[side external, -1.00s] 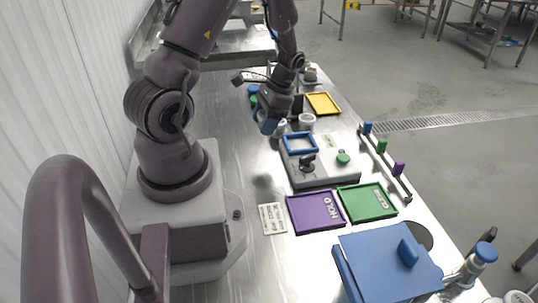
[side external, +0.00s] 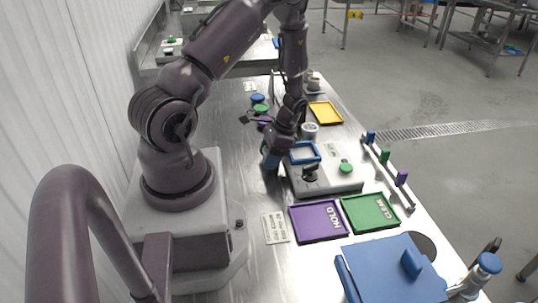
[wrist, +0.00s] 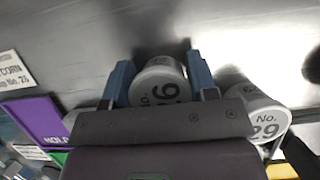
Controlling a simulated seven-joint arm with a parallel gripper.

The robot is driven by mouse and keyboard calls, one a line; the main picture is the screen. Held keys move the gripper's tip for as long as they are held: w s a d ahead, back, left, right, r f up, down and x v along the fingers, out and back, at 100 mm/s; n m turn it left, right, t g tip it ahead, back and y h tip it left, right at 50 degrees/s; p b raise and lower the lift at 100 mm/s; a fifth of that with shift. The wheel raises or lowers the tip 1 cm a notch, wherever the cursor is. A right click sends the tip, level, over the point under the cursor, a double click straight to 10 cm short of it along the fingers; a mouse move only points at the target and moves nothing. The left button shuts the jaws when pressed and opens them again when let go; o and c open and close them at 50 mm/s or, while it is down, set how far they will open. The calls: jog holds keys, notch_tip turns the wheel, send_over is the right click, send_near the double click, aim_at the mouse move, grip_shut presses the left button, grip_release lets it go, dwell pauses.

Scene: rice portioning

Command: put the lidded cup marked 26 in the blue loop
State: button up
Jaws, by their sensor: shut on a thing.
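The lidded cup marked 26 (wrist: 158,82) is white with dark print and sits between the two blue fingertips of my gripper (wrist: 160,75) in the wrist view. My gripper is shut on it. In the side view my gripper (side external: 270,160) is low over the steel table, just left of the blue loop; the cup is hidden there. I cannot tell whether the cup touches the table.
A cup marked 29 (wrist: 268,118) is close right of my gripper in the wrist view. A purple tray (side external: 294,225) and a green tray (side external: 348,215) lie nearer the camera. A yellow tray (side external: 338,119) is farther back. A small rack (side external: 388,172) stands right of the device.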

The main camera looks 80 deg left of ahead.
jog(key=o, duration=0.9)
jog(key=shift+f, duration=0.15)
jog(key=w+d+r+t+y, duration=0.1)
jog(key=w+d+r, duration=0.25)
jog(key=r, duration=0.75)
jog(key=w+d+r+t, duration=0.2)
jog(key=w+d+r, duration=0.15)
jog(key=r, duration=0.65)
jog(key=s+d+r+t, duration=0.1)
jog(key=d+r, duration=0.2)
jog(key=d+r+t, duration=0.2)
jog(key=d+r, duration=0.2)
jog(key=s+d+r+t, duration=0.1)
jog(key=d+r, duration=0.2)
jog(key=shift+s+d+r, duration=0.25)
jog(key=shift+s+r, duration=0.05)
jog(key=shift+s, duration=0.05)
jog(key=s+d+r+t, duration=0.2)
jog(key=s+d, duration=0.1)
jog(key=s+d+r+t+h, duration=0.1)
jog(key=d, duration=0.1)
jog(key=shift+s+d, duration=0.15)
jog(key=shift+s, duration=0.2)
jog(key=shift+c, duration=0.2)
jog(key=shift+s+d, duration=0.15)
jog(key=shift+c, duration=0.7)
